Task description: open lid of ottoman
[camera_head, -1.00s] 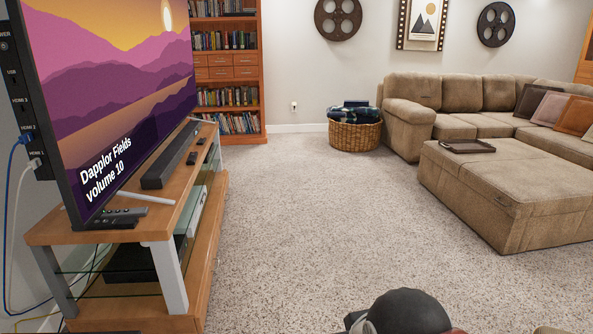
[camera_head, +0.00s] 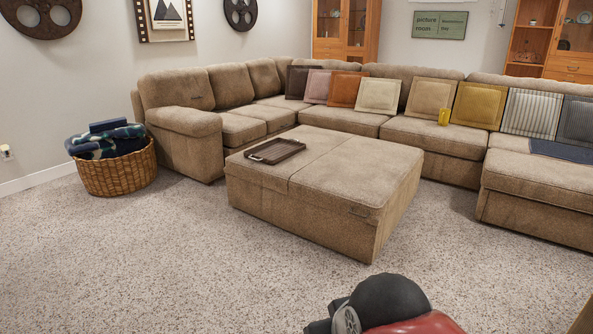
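The ottoman (camera_head: 310,222) is a large, tan, square block on the carpet in front of the sofa. Its padded top is closed, with a seam running across it. A small dark tab shows on the front edge of the top near its right corner. A brown tray (camera_head: 275,151) lies on the left part of the top. Part of my arm shows at the bottom of the view, in front of and apart from the ottoman. My gripper is not in view.
A sectional sofa (camera_head: 440,135) with several cushions wraps behind and to the right of the ottoman. A wicker basket (camera_head: 118,172) with blankets stands at the left. The carpet (camera_head: 180,265) in front is open.

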